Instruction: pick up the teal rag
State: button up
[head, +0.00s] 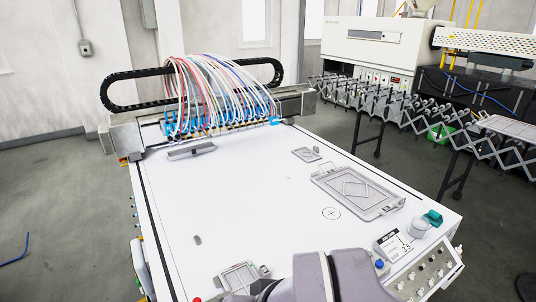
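The teal rag (433,217) is a small crumpled teal patch near the right front corner of the white table (262,205). It lies right beside a short pale grey cylinder (420,228); I cannot tell whether they touch. Grey links of my arm show at the bottom centre of the head view, to the left of the rag. The gripper itself is not in view, so its opening and anything in it are hidden.
A label display (393,245) and a control panel with knobs (424,273) sit in front of the rag. A grey tray (357,191) lies behind it to the left. Hoses (222,92) cross the gantry at the back. The table's middle is mostly clear.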

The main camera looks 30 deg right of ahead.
aim_at(434, 217)
jog(key=z, duration=2.15)
jog(key=u, duration=1.5)
jog(key=z, duration=1.5)
jog(key=i+l, duration=0.4)
jog(key=i, duration=0.2)
jog(key=i+l, duration=0.4)
jog(key=i, duration=0.15)
jog(key=i+l, duration=0.35)
jog(key=i, duration=0.25)
